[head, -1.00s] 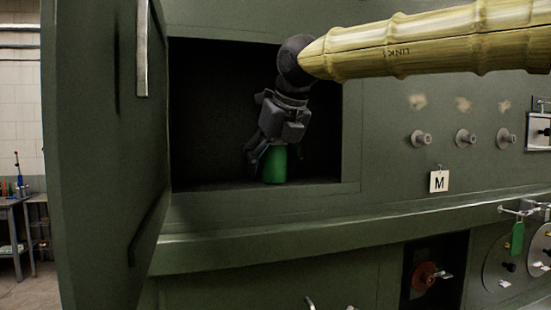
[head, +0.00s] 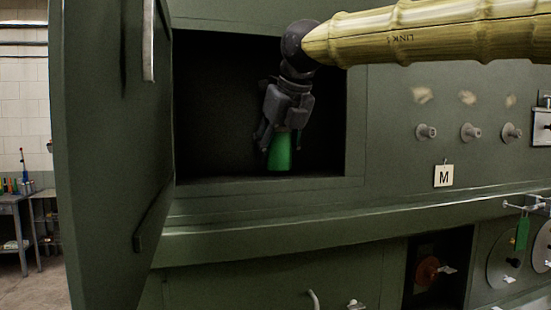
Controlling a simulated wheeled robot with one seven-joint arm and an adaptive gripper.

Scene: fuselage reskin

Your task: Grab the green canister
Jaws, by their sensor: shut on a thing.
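The green canister (head: 280,153) stands upright inside the dark open compartment (head: 215,178), near its front edge. My gripper (head: 279,136) reaches down over it from above and is shut on its upper part. The gripper's fingers hide the canister's top. I cannot tell whether the canister's base touches the compartment floor.
The open door (head: 105,150) stands to the left of the compartment. A ledge (head: 330,225) runs below the opening. Knobs (head: 470,132) and a white M tag (head: 444,176) are on the panel at right. A workbench (head: 14,200) shows at far left.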

